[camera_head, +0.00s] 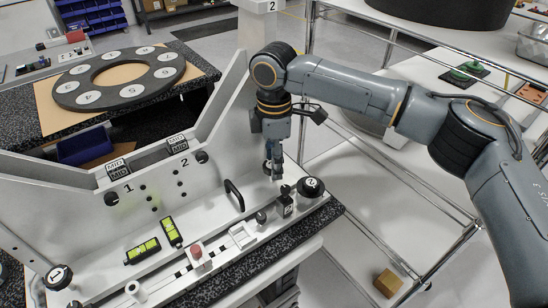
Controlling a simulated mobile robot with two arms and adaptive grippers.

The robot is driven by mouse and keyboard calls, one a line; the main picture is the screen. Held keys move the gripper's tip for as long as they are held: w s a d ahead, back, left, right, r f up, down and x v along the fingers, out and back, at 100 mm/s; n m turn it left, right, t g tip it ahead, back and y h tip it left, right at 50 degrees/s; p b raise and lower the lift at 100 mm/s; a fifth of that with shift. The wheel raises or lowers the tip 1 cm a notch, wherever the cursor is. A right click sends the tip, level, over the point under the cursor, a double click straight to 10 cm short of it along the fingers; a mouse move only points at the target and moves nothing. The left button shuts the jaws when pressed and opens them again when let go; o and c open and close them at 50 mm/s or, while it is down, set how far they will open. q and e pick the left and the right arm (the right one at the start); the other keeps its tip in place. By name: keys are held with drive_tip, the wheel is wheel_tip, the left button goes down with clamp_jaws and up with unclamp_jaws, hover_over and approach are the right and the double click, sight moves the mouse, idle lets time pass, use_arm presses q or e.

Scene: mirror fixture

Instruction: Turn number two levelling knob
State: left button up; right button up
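A round black knob with a white numbered disc (311,186), which looks like number two, sits at the right end of the fixture's front ledge. A similar black knob with a white disc marked 1 (58,276) is at the ledge's left end. My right gripper (274,173) points down above the ledge, behind and left of the number two knob and apart from it in the picture. Its fingers look close together, but the gap is too small to judge. My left gripper is not in view.
The white mirror fixture (215,170) has a black handle (234,195), small black posts and a red button (196,251) along its front. A ring with numbered discs (120,78) lies on a table behind. A chrome-framed shelf stands right, with a small wooden block (388,283) low down.

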drive_tip(key=c, duration=0.8)
drive_tip(key=shift+r+m+p, duration=0.2)
drive_tip(key=shift+m+p, duration=0.1)
drive_tip(key=shift+p, duration=0.5)
drive_tip(key=m+p, duration=0.4)
drive_tip(key=p, duration=0.1)
drive_tip(key=m+p, duration=0.4)
drive_tip(key=p, duration=0.2)
drive_tip(key=m+p, duration=0.4)
drive_tip(key=p, duration=0.1)
drive_tip(key=shift+s+a, duration=0.1)
drive_tip(key=shift+s, duration=0.15)
drive_tip(key=shift+f+m+p, duration=0.1)
drive_tip(key=shift+m+p, duration=0.7)
drive_tip(key=shift+m, duration=1.6)
drive_tip(key=shift+a+m, duration=0.1)
drive_tip(key=shift+m, duration=0.2)
drive_tip(key=o, duration=0.8)
drive_tip(key=shift+o, duration=0.2)
